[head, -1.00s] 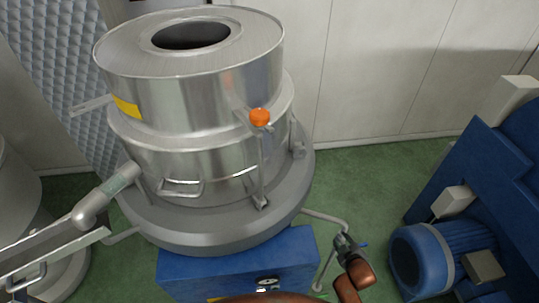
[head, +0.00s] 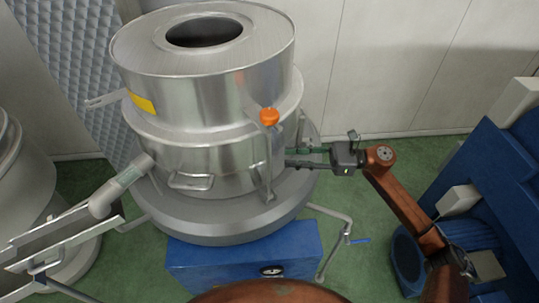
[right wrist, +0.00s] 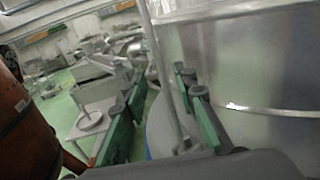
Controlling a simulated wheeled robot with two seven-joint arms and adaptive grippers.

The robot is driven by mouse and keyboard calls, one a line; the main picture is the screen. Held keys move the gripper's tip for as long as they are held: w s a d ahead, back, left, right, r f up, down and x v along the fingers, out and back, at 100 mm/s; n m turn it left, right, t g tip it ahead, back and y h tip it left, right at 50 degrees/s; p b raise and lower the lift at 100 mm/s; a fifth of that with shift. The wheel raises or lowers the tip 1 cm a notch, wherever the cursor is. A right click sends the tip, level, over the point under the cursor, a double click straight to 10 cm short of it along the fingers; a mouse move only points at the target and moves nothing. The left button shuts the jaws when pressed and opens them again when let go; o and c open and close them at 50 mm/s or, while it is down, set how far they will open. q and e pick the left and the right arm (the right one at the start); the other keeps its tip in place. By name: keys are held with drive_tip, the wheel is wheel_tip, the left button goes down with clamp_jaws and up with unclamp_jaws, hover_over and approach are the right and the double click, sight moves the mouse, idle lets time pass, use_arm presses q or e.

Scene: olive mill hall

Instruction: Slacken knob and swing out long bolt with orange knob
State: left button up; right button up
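The long bolt (head: 267,165) stands upright against the front right side of the steel vessel (head: 205,100). Its orange knob (head: 269,116) sits on top at the upper drum's lower edge. My right gripper (head: 289,157) is level with the bolt's shank, below the knob, and points left at it. Its green fingers are apart and empty. In the right wrist view the bolt's rod (right wrist: 162,60) shows in the gap between the fingers (right wrist: 162,82); how deep it lies between them I cannot tell. The knob is outside that view. My left gripper is not in view.
The vessel stands on a blue base (head: 240,262). A bent pipe with a blue-handled valve (head: 358,240) runs below my right arm. A blue machine with a motor (head: 420,255) stands at the right. Green floor (head: 385,180) lies between.

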sight(269, 165)
drive_tip(key=a+p, duration=0.3)
drive_tip(key=a, duration=0.4)
drive_tip(key=shift+w+a+p, duration=0.3)
drive_tip(key=shift+w+p, duration=0.05)
drive_tip(key=shift+w, duration=0.05)
drive_tip(key=shift+c, duration=0.2)
clamp_jaws()
